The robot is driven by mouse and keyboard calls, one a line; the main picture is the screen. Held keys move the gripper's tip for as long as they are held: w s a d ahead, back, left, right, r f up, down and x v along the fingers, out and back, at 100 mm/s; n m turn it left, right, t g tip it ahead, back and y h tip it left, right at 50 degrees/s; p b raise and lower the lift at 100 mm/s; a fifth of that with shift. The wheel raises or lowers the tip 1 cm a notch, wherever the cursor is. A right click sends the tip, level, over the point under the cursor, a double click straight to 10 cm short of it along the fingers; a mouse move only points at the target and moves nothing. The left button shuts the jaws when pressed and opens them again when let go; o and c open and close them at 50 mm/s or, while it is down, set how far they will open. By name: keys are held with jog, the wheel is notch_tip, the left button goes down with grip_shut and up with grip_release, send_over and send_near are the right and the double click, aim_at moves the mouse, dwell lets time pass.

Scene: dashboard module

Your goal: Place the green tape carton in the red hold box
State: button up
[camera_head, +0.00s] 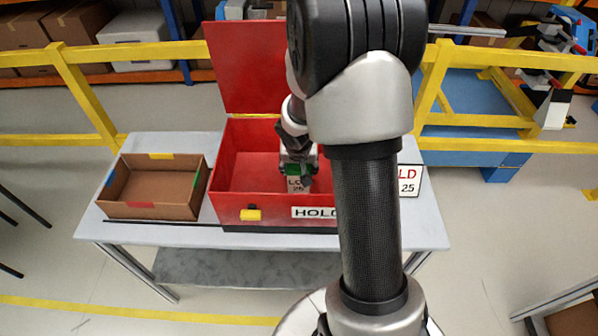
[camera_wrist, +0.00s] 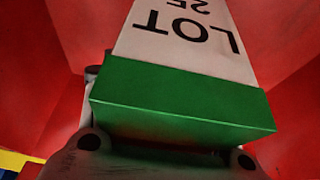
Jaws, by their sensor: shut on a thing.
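The green tape carton (camera_wrist: 180,100) fills the middle of the wrist view, with a white face printed "LOT 25" and a green band. My gripper (camera_wrist: 165,155) is shut on it, with finger parts showing at the carton's lower edge. In the head view the carton (camera_head: 296,184) hangs under my gripper (camera_head: 298,160), within the outline of the open red hold box (camera_head: 240,165). Red walls surround the carton in the wrist view. The box's lid (camera_head: 250,68) stands upright at the back. Whether the carton touches the box floor cannot be told.
A brown cardboard tray (camera_head: 150,210), empty, stands left of the red box on the grey table (camera_head: 180,146). Yellow railings (camera_head: 130,53) run behind. My arm hides the box's right part.

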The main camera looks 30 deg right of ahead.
jog(key=shift+f, duration=0.35)
jog(key=shift+f+b, duration=0.35)
jog(key=shift+b, duration=0.15)
jog(key=shift+f, duration=0.15)
jog(key=o, duration=1.4)
jog(key=shift+o, duration=0.2)
